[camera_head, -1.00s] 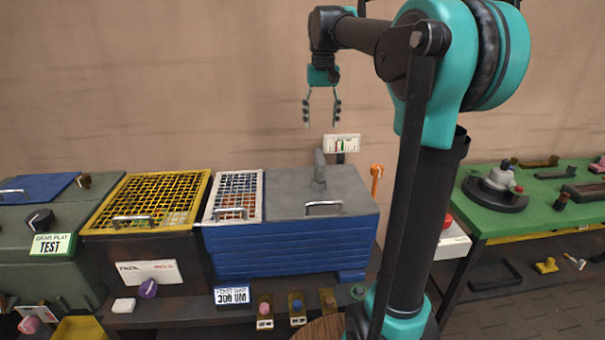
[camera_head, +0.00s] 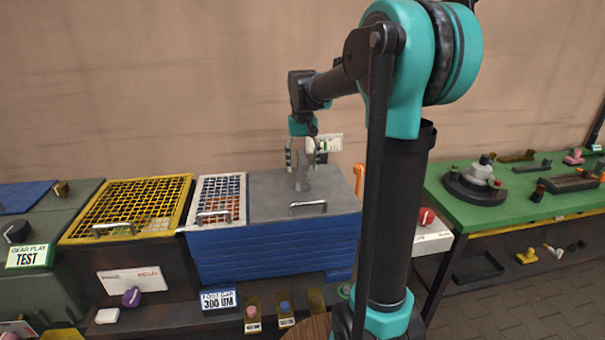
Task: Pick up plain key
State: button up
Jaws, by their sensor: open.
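A grey upright piece (camera_head: 301,178) stands on the grey lid (camera_head: 262,203) of the blue box. It looks like the plain key, but no marking confirms this. My gripper (camera_head: 302,158) points down over it and is open. The fingers show to the left and right of its upper end. I cannot tell whether they touch it or are level with it in depth.
An orange upright piece (camera_head: 359,180) stands at the right of the blue box (camera_head: 270,250). A small sign (camera_head: 328,143) is behind my gripper. A yellow mesh box (camera_head: 130,208) stands to the left. A green bench (camera_head: 535,205) is at the right.

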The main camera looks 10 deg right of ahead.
jog(key=shift+f, duration=1.45)
jog(key=shift+c, duration=0.3)
grip_shut()
